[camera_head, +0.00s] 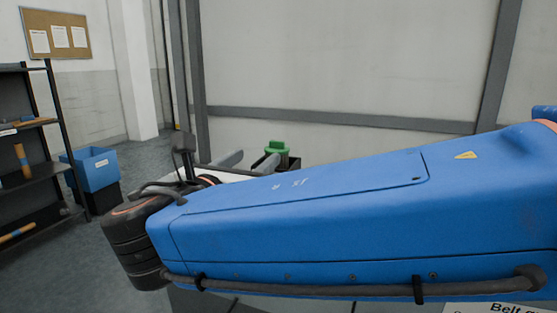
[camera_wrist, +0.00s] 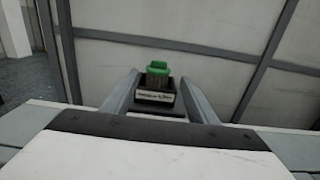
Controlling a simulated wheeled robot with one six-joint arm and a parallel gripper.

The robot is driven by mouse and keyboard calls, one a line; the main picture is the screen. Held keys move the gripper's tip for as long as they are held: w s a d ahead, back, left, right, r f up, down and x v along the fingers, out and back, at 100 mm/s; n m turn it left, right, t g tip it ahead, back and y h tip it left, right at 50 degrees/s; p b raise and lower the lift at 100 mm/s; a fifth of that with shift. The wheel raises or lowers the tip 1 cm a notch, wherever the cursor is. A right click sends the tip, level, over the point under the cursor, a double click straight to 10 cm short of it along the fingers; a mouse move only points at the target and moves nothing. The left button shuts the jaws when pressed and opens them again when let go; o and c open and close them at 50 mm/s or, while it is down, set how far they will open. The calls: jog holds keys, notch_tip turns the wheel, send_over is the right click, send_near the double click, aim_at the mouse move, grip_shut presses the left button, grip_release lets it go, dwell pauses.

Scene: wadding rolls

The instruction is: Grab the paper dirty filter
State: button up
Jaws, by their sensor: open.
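A green-topped object (camera_wrist: 158,68), which may be the dirty paper filter, stands upright in a small black holder (camera_wrist: 171,109) with a white label. Its lower part looks dark green and ribbed. It also shows in the head view (camera_head: 277,147), where the holder is partly hidden. My gripper (camera_wrist: 159,77) is open, with its two grey fingers apart. In the wrist view the object appears between the fingers, beyond them. I cannot tell the exact gap, but no finger visibly touches it. In the head view my gripper (camera_head: 256,158) is partly hidden behind my blue arm.
A pale panelled wall with grey beams (camera_head: 340,118) stands behind the holder. A shelf rack (camera_head: 45,130) and a blue bin (camera_head: 97,170) are at the left. Grey surfaces (camera_wrist: 285,145) flank my gripper. Open floor (camera_head: 75,265) shows at the lower left.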

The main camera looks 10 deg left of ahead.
send_near(276, 144)
jog(key=w, duration=0.3)
jog(key=w+d, duration=0.1)
jog(key=w, duration=0.1)
jog(key=shift+w+r, duration=0.15)
jog(key=shift+r, duration=0.1)
jog(key=shift+w+d+f, duration=0.15)
jog(key=shift+w, duration=1.15)
jog(key=shift+w+d+f, duration=0.1)
jog(key=shift+w, duration=1.2)
jog(key=c, duration=1.2)
